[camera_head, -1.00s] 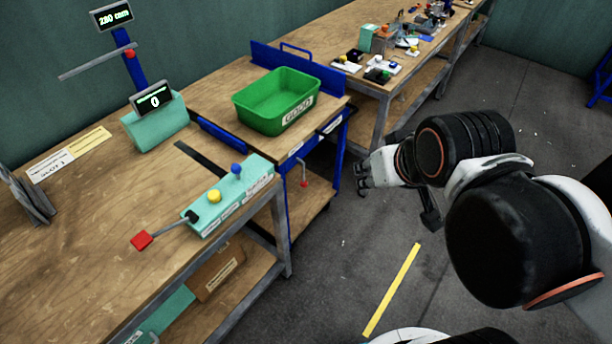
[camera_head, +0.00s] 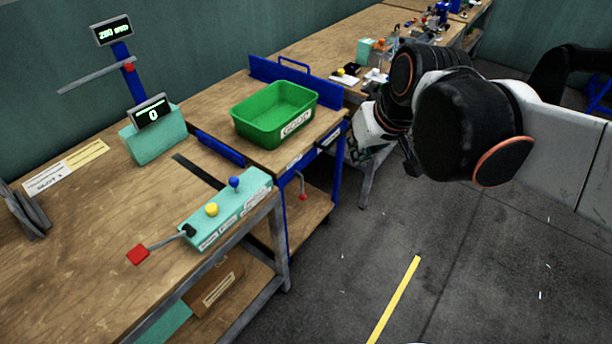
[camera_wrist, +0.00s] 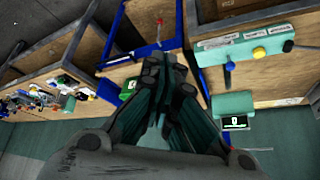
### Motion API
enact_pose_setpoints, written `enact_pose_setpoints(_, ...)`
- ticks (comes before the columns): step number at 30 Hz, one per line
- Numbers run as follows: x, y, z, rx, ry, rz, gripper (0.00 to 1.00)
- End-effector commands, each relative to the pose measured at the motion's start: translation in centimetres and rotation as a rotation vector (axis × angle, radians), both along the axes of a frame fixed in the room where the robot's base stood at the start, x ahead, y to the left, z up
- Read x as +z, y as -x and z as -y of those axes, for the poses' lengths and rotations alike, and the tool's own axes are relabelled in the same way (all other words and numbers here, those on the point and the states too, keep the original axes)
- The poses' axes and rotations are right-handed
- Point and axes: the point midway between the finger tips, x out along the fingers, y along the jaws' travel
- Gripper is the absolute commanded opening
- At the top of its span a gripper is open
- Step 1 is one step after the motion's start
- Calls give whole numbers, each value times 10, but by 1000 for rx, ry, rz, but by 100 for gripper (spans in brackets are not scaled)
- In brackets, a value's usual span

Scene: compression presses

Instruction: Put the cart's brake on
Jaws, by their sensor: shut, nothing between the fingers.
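The cart (camera_head: 334,166) has a blue frame and a wooden top and stands between two workbenches. A small lever with a red end (camera_head: 303,192) hangs on its right-hand side, below the top. The same red-ended lever shows near the top of the wrist view (camera_wrist: 159,24). My gripper (camera_wrist: 164,66) is shut and empty, with the lever beyond its fingertips and apart from them. In the head view my gripper (camera_head: 362,150) is just right of the cart, partly hidden by my arm.
A green bin (camera_head: 262,127) sits on the cart. The left bench (camera_head: 95,215) carries a teal control box (camera_head: 228,210) with a red-ended lever. The far bench (camera_head: 345,48) holds several small items. The floor (camera_head: 450,240) right of the cart is clear, with a yellow line.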

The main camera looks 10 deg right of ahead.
Motion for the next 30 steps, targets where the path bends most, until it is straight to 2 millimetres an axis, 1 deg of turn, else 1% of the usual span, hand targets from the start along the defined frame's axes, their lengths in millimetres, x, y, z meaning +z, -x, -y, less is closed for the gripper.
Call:
enact_pose_setpoints(1,-1,-12,0,11,-5,-11,0)
enact_pose_setpoints(8,-9,-59,-1,69,-33,-60,0)
enact_pose_setpoints(17,-34,-120,-1,156,-76,-112,0)
enact_pose_setpoints(23,-59,-160,0,217,-108,-141,0)
enact_pose_setpoints(30,-98,-205,4,294,-151,-168,0)
